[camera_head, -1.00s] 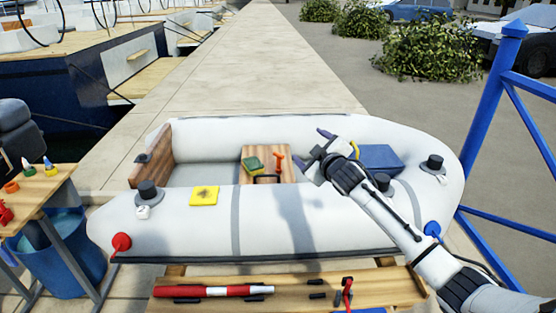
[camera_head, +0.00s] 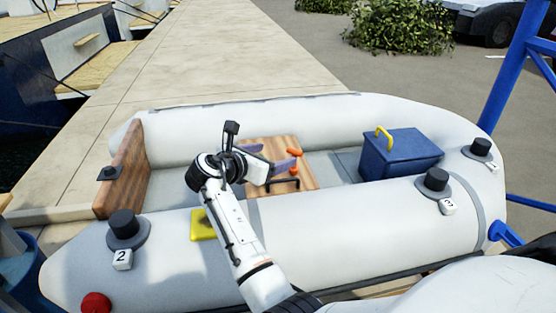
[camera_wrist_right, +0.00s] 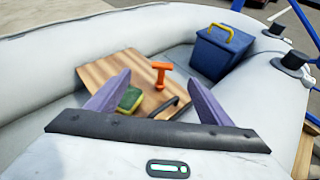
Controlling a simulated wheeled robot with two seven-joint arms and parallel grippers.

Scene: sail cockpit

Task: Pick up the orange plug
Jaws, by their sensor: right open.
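The orange plug (camera_head: 294,153), T-shaped, stands on a wooden board (camera_head: 305,182) inside the white inflatable boat. In the right wrist view the orange plug (camera_wrist_right: 160,72) shows between and beyond my two purple fingers. My right gripper (camera_head: 271,158) is open and reaches over the boat's near tube toward the board. In the head view its fingers point right and partly overlap the plug's surroundings. In the right wrist view my right gripper (camera_wrist_right: 158,92) has nothing between its fingertips that I can see it touching. My left gripper is not in view.
A green and yellow sponge (camera_wrist_right: 131,98) and a black handle (camera_head: 284,182) are on the board beside the plug. A blue box (camera_head: 400,156) with a yellow handle stands to the right. A yellow patch (camera_head: 203,226) and black valves (camera_head: 124,224) sit on the near tube.

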